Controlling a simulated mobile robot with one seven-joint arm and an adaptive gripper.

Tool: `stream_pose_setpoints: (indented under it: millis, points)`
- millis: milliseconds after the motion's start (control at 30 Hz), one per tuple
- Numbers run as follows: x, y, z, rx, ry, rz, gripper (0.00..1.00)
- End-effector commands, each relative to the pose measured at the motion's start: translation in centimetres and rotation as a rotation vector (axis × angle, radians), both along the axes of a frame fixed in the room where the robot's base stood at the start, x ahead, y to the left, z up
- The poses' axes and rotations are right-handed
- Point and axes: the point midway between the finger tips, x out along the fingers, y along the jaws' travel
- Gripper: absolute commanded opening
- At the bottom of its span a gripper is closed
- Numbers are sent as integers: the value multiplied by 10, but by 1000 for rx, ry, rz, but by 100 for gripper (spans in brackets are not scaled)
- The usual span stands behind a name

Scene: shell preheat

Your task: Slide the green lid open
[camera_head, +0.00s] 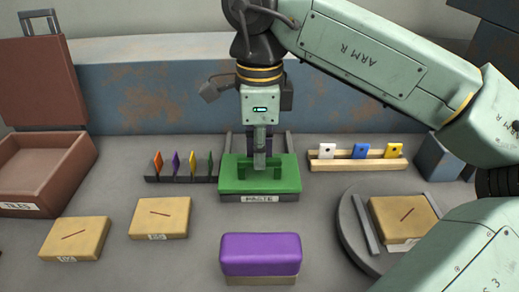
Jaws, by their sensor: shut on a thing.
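The green lid (235,184) lies flat over a box labelled "PASTE" (258,198) at the middle of the table. A raised green handle stands on the lid. My gripper (260,164) points straight down at the lid's centre, with its fingers shut on the handle. The fingers hide part of the handle. Grey rails show behind and beside the lid.
A purple block (261,254) stands in front of the lid. Tan slotted blocks (160,217) lie at left, and another sits on a round turntable (355,242) at right. Racks of coloured tags (357,161) flank the lid. An open brown case (45,168) stands far left.

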Motion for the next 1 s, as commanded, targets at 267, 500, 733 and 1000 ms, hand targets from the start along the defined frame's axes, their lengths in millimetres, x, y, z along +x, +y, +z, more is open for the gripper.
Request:
stream_pose_setpoints:
  millis: [267, 500, 733, 1000]
  points:
    - [0, 0, 0, 0, 0, 0, 0]
    - [1, 0, 0, 0, 0, 0, 0]
    - [43, 1, 4, 5, 2, 1, 0]
    - [90, 1, 2, 2, 0, 0, 0]
